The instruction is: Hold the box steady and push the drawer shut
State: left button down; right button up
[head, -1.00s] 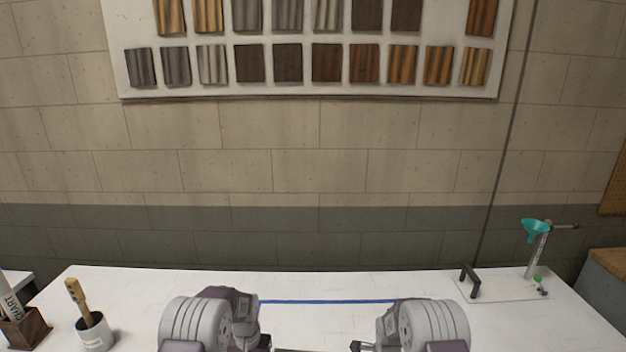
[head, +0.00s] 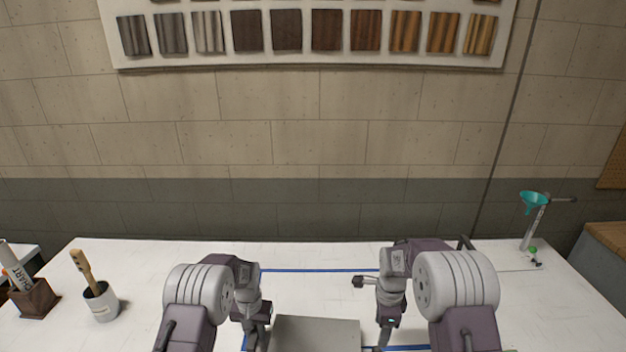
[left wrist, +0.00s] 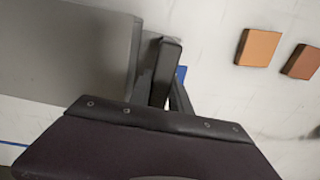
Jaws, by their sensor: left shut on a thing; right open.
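The grey box (head: 317,335) shows at the bottom middle of the head view, with only its flat top visible. It also fills the upper left of the left wrist view (left wrist: 65,45). My left gripper (head: 252,342) is at the box's left side, shut on its edge; its dark fingers show beside the box in the left wrist view (left wrist: 168,82). My right gripper (head: 381,345) is open, pointing down just right of the box, with its fingertips near the picture's lower edge. I cannot make out the drawer; the box's front is out of view.
Blue tape lines (head: 318,270) mark the white table (head: 150,262). A white cup with a brush (head: 102,302) and a dark holder (head: 35,299) stand at the left. A teal funnel stand (head: 535,222) is at the back right. An orange tile (left wrist: 257,47) and a brown tile (left wrist: 301,62) lie near the box.

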pick_arm(q)
jog(key=c, duration=1.1)
grip_release()
